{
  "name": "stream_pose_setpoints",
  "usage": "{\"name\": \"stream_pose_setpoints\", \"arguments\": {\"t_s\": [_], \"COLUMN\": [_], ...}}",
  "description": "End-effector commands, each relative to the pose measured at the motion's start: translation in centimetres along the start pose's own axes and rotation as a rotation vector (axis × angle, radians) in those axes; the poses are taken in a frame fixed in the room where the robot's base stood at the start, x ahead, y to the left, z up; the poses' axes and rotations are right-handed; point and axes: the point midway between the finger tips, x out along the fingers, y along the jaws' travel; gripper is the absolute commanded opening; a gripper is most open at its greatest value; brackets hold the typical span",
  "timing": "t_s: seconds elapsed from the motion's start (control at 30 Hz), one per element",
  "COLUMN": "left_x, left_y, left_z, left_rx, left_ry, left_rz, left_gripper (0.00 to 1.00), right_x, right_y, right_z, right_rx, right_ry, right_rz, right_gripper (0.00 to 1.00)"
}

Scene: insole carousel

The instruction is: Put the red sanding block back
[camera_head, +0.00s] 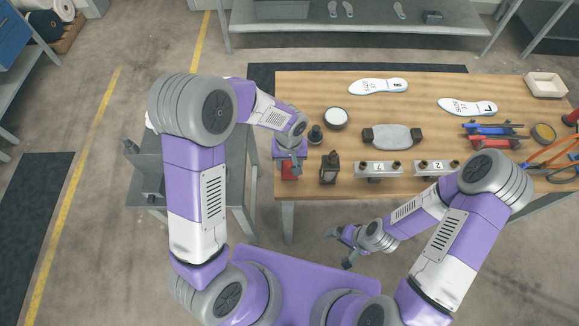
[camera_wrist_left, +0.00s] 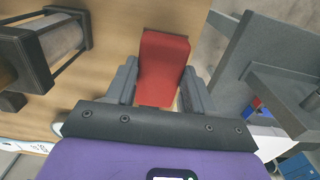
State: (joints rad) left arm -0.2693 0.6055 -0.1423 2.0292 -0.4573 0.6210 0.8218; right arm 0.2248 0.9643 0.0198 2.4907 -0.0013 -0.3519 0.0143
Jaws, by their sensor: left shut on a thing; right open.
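The red sanding block (camera_head: 289,172) is at the left front corner of the wooden table (camera_head: 300,92). My left gripper (camera_head: 291,162) is shut on it from above. In the left wrist view the red block (camera_wrist_left: 163,65) sits between the two fingers of my left gripper (camera_wrist_left: 158,90). I cannot tell whether the block touches the table top. My right gripper (camera_head: 340,249) is open and empty, in front of the table and below its front edge.
A dark lantern-like stand (camera_head: 329,168) is just right of the block, with a small dark jar (camera_head: 316,134) and round white-topped tin (camera_head: 335,118) behind. A grey roller-like piece (camera_head: 392,137) and numbered holders (camera_head: 378,170) lie further right. A grey side stand (camera_head: 238,150) adjoins the left.

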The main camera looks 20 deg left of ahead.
Motion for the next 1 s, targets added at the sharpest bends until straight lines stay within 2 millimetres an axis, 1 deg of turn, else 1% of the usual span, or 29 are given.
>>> {"name": "stream_pose_setpoints", "arguments": {"t_s": [0.03, 0.1, 0.2, 0.43, 0.57, 0.6, 0.73, 1.0], "left_x": [0.9, 2.0, 3.0, 2.9, 3.4, 3.2, 3.2, 3.1], "left_y": [-0.1, -0.1, 0.0, 0.0, 0.0, 0.0, 0.0, 0.0], "left_z": [0.1, 0.1, 0.0, 0.0, 0.0, 0.0, 0.0, 0.0], "left_rx": [0.000, 0.001, 0.001, 0.001, 0.002, 0.001, 0.001, 0.001], "left_ry": [-0.004, -0.004, -0.002, 0.000, 0.000, -0.001, -0.001, -0.001], "left_rz": [-0.003, -0.003, -0.001, 0.000, 0.000, -0.001, -0.001, -0.001], "left_gripper": [0.28, 0.28, 0.28, 0.28, 0.28, 0.59, 0.78, 0.78], "right_x": [0.2, 0.3, 0.5, 0.4, 0.9, 0.7, 0.7, 0.7], "right_y": [0.1, 0.1, 0.2, 0.2, 0.3, 0.3, 0.3, 0.2], "right_z": [0.0, 0.0, 0.0, 0.0, 0.0, 0.0, 0.0, 0.0], "right_rx": [0.000, 0.000, 0.000, 0.000, 0.000, 0.000, 0.000, 0.000], "right_ry": [0.000, 0.000, 0.000, 0.000, 0.000, 0.000, 0.000, 0.000], "right_rz": [0.000, 0.000, 0.000, 0.000, 0.000, 0.000, 0.000, 0.000], "right_gripper": [0.96, 0.96, 0.96, 0.96, 0.96, 0.96, 0.96, 0.96]}}
